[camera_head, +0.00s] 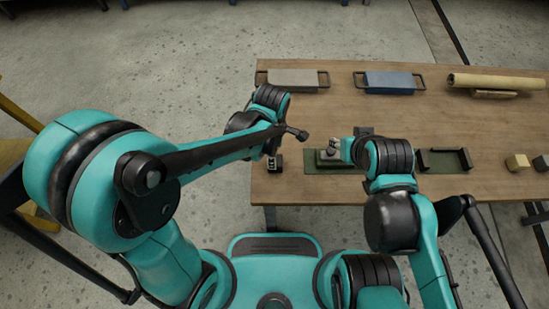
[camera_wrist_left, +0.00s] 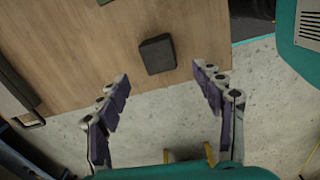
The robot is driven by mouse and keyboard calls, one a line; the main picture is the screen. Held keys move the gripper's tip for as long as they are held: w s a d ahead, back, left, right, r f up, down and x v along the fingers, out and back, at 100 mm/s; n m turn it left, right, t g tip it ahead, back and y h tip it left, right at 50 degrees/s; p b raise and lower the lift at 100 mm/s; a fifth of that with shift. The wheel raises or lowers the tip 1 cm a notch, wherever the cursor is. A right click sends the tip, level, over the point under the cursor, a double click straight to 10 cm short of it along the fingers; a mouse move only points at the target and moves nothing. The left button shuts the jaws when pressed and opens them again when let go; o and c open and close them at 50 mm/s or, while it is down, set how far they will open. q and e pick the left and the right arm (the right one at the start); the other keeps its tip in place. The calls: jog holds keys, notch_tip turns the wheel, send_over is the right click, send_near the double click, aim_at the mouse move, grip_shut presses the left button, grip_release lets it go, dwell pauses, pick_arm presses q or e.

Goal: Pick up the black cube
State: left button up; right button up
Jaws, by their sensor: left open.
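The black cube (camera_wrist_left: 157,54) lies on the wooden table near its corner, in the upper middle of the left wrist view. In the head view a small dark shape at the table's left end appears to be this cube (camera_head: 275,165). My left gripper (camera_wrist_left: 160,73) is open and empty; its fingers point toward the cube, which shows just beyond and between the tips. In the head view my left arm hides most of that gripper. My right gripper (camera_head: 333,147) is over the green mat (camera_head: 322,168); its jaws are too small to read.
A dark tray (camera_head: 445,169) and a beige block (camera_head: 517,162) are at the right. Bare wood surrounds the cube.

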aim_at(277, 157)
pick_arm(q)
jog(key=f, duration=0.1)
jog(key=d+f+n+b, duration=0.1)
jog(key=f, duration=0.1)
jog(key=shift+s+f, duration=0.15)
jog(key=shift+f, duration=0.15)
jog(key=f+b, duration=0.2)
jog(key=f, duration=0.1)
jog(key=f+b, duration=0.1)
jog(key=f, duration=0.1)
jog(key=shift+w+a+f, duration=0.15)
jog(key=shift+w+a, duration=0.1)
jog(key=shift+w, duration=0.1)
jog(key=shift+c, duration=0.3)
jog(key=c, duration=1.2)
